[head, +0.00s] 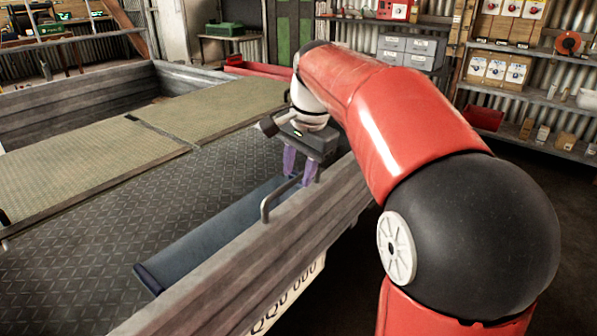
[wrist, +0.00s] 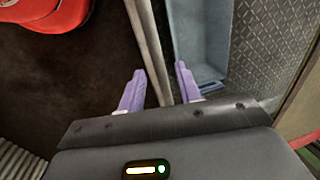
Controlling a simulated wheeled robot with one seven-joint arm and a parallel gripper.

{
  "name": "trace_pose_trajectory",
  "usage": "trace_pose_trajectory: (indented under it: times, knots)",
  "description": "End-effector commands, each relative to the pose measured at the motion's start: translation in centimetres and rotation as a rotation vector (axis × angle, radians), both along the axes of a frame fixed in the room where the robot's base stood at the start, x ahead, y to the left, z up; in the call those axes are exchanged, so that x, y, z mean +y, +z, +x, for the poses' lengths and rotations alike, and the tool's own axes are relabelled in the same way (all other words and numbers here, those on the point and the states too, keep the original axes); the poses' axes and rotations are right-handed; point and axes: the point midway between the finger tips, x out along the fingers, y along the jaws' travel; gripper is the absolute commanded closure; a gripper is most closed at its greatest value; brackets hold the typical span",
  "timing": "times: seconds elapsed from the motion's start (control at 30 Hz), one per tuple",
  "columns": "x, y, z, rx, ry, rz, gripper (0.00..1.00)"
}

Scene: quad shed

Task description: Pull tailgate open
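The tailgate (head: 300,224) is a weathered grey panel standing upright at the near end of the truck bed, with a number plate on its outer face. A grey bar handle (head: 265,207) rises at its top edge, partly hidden by my gripper. My gripper (head: 300,168) points down at the tailgate's top edge, just beyond the handle. Its two purple fingers are apart. In the wrist view, my gripper (wrist: 160,87) has one finger on each side of the tailgate's narrow top edge (wrist: 150,45). I cannot tell whether either finger touches it.
A long blue-grey tray (head: 210,236) lies in the bed along the tailgate's inner side, close to my gripper. Tan panels (head: 85,175) lie further across the tread-plate floor. Shelves (head: 540,98) line the right wall. Dark floor outside the tailgate looks clear.

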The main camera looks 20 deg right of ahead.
Motion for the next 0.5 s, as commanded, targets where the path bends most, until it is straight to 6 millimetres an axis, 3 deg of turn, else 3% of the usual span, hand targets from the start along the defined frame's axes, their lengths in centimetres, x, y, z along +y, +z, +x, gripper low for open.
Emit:
trace_pose_trajectory:
  times: [0.3,0.5]
  knots:
    - [0.06,-0.43,0.07,-0.001,0.001,0.000,0.66]
    - [0.05,-0.41,0.07,-0.001,0.001,0.000,0.91]
